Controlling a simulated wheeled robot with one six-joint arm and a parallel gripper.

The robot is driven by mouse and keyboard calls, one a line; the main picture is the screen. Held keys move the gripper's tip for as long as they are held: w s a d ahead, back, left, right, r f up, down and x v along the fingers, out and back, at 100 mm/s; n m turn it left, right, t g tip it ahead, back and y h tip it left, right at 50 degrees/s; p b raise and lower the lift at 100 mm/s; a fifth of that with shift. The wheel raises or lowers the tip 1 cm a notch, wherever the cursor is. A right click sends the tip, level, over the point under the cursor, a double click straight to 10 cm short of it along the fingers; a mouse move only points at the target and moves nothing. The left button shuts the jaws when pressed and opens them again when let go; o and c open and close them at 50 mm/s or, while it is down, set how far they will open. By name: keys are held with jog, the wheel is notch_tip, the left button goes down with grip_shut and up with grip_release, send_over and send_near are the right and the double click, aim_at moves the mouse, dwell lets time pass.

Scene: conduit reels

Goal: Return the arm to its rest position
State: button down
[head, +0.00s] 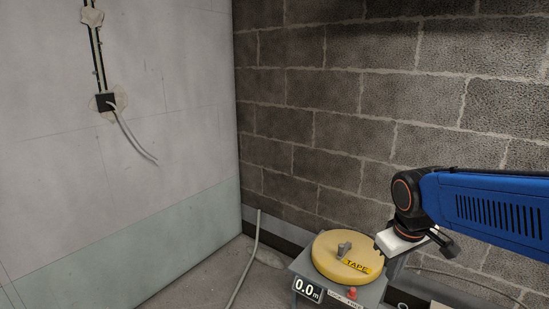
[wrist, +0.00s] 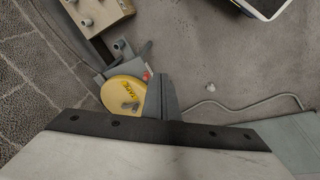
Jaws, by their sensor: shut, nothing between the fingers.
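My arm (head: 490,207) reaches in from the right in the head view, blue with a black wrist joint. My gripper (head: 382,247) is beside the right edge of a yellow tape reel (head: 335,262) in that view; whether they touch cannot be told. In the wrist view my gripper (wrist: 160,82) shows its dark fingers together, with nothing held. The yellow reel (wrist: 115,92) lies just left of the fingers there, partly hidden by them. The reel sits on a grey stand with a display (head: 307,289) reading 0.0 m and a red button (head: 351,293).
A block wall (head: 330,120) stands close behind the reel. A pale wall at left carries a black box (head: 105,101) with a hanging cable (head: 135,140). A grey cable (head: 244,265) rises from the floor. A beige box (wrist: 95,12) stands near the reel. Floor right of the fingers is mostly clear.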

jog(key=s+m+t, duration=0.2)
jog(key=s+m, duration=0.2)
jog(key=s, duration=0.9)
jog(key=shift+d+f+y, duration=0.2)
jog(key=shift+f+y, duration=0.05)
jog(key=shift+y, duration=0.15)
jog(key=shift+w, duration=0.15)
